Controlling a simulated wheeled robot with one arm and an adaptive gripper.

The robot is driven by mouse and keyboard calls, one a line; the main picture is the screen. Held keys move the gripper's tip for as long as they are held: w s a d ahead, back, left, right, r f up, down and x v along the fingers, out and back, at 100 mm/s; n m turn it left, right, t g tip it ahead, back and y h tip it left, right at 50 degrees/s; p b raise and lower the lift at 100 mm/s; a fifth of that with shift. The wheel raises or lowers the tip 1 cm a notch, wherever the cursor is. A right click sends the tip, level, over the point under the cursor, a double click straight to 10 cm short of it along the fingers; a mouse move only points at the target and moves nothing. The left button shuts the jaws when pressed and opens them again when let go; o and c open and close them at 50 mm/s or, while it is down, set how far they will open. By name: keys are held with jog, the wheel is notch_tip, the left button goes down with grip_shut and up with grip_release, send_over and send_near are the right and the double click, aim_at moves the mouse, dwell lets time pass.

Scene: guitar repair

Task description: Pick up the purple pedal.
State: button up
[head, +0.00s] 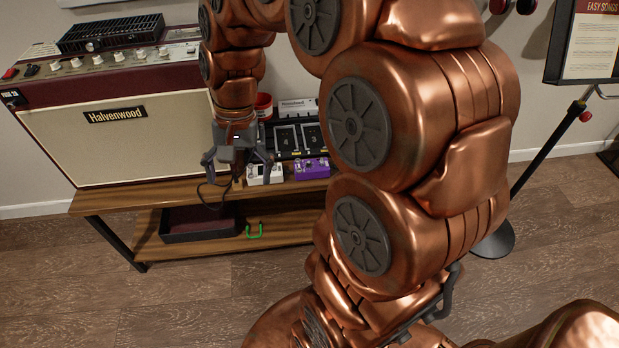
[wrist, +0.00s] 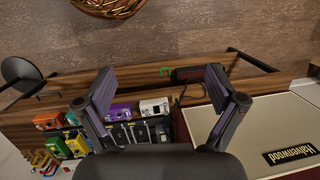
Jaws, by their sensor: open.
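The purple pedal (head: 312,168) sits on the wooden bench near its front edge, to the right of a white pedal (head: 265,174). In the wrist view the purple pedal (wrist: 119,111) shows beside the left finger, which hides part of it. My gripper (head: 237,172) is open and empty, above the bench to the left of the purple pedal and near the white one. In the wrist view my gripper (wrist: 160,85) has its two fingers spread wide, with nothing held between them.
The Halvenwood amplifier (head: 115,125) stands on the bench at left. Behind the pedals is a black pedalboard (head: 297,135). A dark tray (head: 198,222) and a green clip-like item (head: 254,231) are on the lower shelf. More coloured pedals (wrist: 75,145) show in the wrist view.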

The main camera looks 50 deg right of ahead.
jog(key=w+d+f+m+y+b, duration=0.1)
jog(key=w+d+f+m+b, duration=0.3)
jog(key=w+d+f, duration=0.25)
jog(key=m+t+b, duration=0.3)
jog(key=m+b, duration=0.8)
jog(key=m, duration=0.2)
send_over(311, 162)
jog(key=s+d, duration=0.1)
notch_tip(311, 162, down, 20)
jog(key=shift+s+d, duration=0.1)
jog(key=shift+d, duration=0.05)
jog(key=shift+f, duration=0.3)
jog(key=shift+t, duration=0.3)
jog(key=shift+b+x, duration=0.7)
jog(key=shift+x, duration=2.85)
jog(key=shift+d, duration=0.15)
jog(key=c, duration=1.5)
jog(key=shift+r, duration=0.1)
jog(key=shift+c, duration=0.2)
